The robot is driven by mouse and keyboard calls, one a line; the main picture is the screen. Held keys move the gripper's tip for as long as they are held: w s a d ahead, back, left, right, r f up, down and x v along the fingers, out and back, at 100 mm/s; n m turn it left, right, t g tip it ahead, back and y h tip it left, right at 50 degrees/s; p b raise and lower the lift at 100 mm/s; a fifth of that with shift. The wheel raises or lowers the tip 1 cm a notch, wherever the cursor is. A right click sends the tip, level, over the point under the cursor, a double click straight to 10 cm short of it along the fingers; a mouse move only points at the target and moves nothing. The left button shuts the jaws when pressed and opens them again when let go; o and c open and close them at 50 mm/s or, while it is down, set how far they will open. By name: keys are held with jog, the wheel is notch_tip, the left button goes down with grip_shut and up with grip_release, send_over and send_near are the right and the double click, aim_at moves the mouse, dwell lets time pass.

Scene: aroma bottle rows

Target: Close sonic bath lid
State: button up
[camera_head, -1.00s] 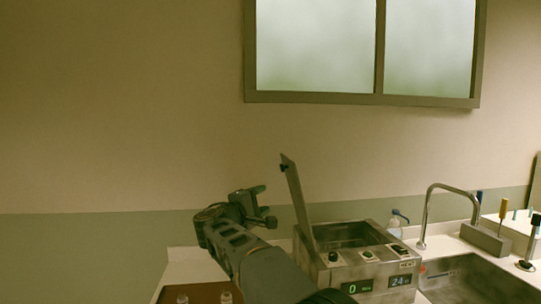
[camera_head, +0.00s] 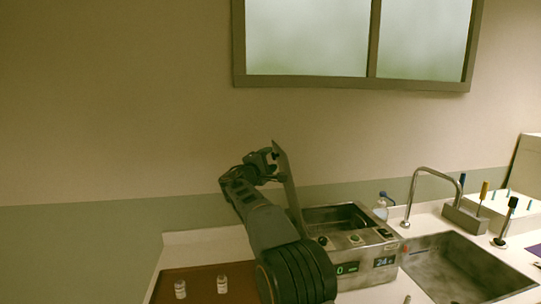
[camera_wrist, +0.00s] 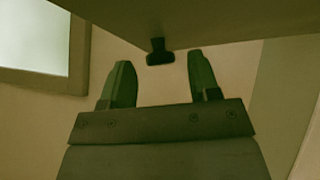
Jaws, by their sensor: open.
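The sonic bath (camera_head: 355,246) is a metal box with knobs and a lit display on its front; its tank is open. Its lid (camera_head: 288,185) stands raised, nearly upright, on the bath's left side. My gripper (camera_head: 272,158) is at the lid's upper end, on its left side. In the wrist view my gripper's two fingers (camera_wrist: 160,82) are apart and empty. The lid's underside or face (camera_wrist: 200,20) fills the top there, and its dark knob (camera_wrist: 160,52) sits just beyond and between the fingertips. I cannot tell whether anything touches.
A sink (camera_head: 465,270) with a curved faucet (camera_head: 412,195) is right of the bath. A small bottle (camera_head: 381,208) stands behind it. A window (camera_head: 305,40) is on the wall above.

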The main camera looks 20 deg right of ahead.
jog(key=shift+w+d+r, duration=0.1)
jog(key=shift+w+d, duration=0.15)
jog(key=shift+d, duration=0.2)
jog(key=shift+c, duration=0.2)
grip_shut()
